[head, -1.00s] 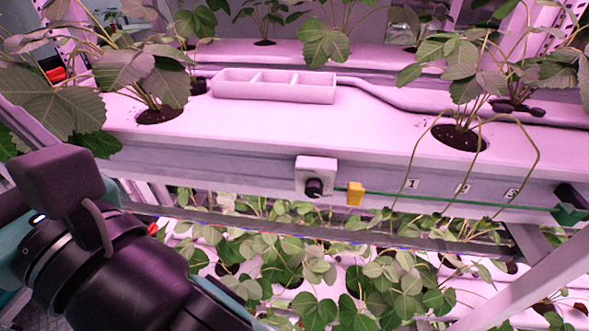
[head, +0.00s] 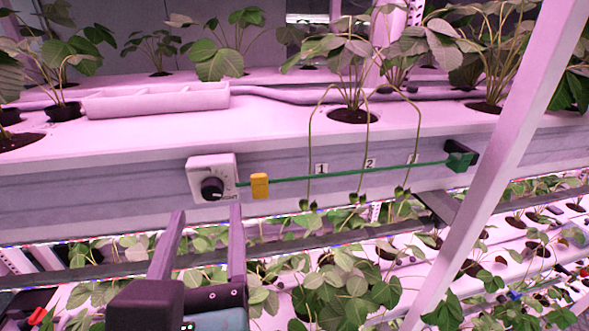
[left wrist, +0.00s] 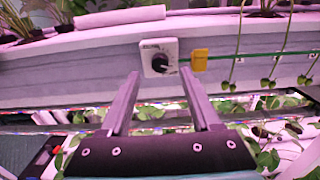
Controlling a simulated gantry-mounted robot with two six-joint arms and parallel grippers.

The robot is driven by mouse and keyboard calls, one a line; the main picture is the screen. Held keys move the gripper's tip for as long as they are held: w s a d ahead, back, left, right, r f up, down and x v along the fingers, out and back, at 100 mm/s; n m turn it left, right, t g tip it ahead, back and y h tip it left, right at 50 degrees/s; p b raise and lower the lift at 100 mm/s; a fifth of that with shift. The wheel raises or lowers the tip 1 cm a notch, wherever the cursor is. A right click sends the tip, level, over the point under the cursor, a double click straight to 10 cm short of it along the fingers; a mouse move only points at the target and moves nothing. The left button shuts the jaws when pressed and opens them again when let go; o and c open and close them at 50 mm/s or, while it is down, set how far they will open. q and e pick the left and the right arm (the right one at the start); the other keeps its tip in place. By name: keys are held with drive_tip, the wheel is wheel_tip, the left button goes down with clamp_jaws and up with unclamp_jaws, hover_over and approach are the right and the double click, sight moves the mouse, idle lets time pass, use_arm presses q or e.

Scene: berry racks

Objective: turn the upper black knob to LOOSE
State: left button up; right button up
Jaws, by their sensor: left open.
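The black knob (head: 212,188) sits on a white square plate (head: 198,164) on the front face of the upper gutter. Its pointer and the plate's lettering are small; the word at lower right looks like TIGHT. In the left wrist view the knob (left wrist: 160,63) shows just beyond the fingers. My left gripper (head: 206,212) is open and empty, its two fingers pointing up toward the knob from below and in front. The fingertips look apart from the knob. The left gripper also shows in the left wrist view (left wrist: 164,88). My right gripper is not in view.
A green line (head: 340,174) runs right from the plate past a yellow tag (head: 260,186) to a green clip (head: 459,161). Stems hang over it near numbered labels. A pale diagonal post (head: 490,190) stands at right. Plants fill the lower rack. A divided tray (head: 155,100) lies on top.

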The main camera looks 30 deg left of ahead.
sight(212, 192)
use_arm(q)
drive_tip(key=x, duration=0.5)
drive_tip(key=shift+s, duration=0.1)
clamp_jaws()
